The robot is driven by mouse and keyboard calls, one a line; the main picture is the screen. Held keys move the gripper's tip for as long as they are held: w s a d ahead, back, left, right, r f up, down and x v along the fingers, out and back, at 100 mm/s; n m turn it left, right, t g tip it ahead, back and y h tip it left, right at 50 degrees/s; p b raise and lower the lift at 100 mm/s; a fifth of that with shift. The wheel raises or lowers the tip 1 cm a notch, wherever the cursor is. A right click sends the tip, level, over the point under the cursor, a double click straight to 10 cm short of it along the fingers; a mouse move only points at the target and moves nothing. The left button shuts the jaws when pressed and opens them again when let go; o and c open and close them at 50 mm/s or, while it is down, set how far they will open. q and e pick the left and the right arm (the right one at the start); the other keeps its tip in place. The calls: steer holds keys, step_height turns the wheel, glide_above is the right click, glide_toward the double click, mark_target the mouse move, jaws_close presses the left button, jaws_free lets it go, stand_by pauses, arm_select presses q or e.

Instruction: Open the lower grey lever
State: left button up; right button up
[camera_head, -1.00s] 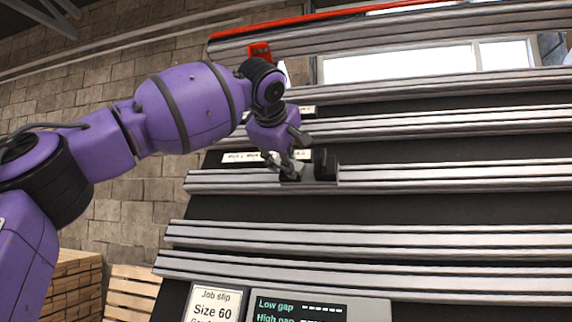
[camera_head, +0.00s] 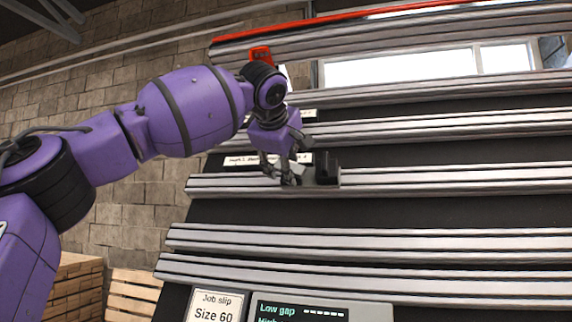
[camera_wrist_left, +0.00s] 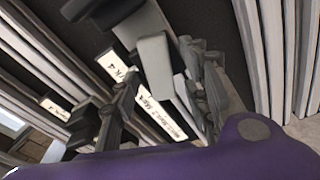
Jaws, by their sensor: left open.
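My left gripper (camera_head: 284,178) is at the left end of a small carriage (camera_head: 322,180) on a middle rail, beside its dark upright block (camera_head: 328,163). In the left wrist view the gripper (camera_wrist_left: 160,80) is open, with its two dark fingers apart. A grey, rounded bar (camera_wrist_left: 155,66), which looks like the lever, shows between the fingers. I cannot tell whether they touch it. In the head view the lever is hidden or too small to make out. My right gripper is in neither view.
Several grey horizontal rails (camera_head: 400,240) cross a dark board. A white label (camera_head: 243,160) lies just left of the gripper. A red bracket (camera_head: 261,54) is above. A job slip (camera_head: 214,308) and a display panel (camera_head: 300,310) are below. Wooden pallets (camera_head: 134,290) stand lower left.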

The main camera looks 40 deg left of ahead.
arm_select(q)
steer(key=shift+s, duration=0.1)
steer(key=v, duration=1.2)
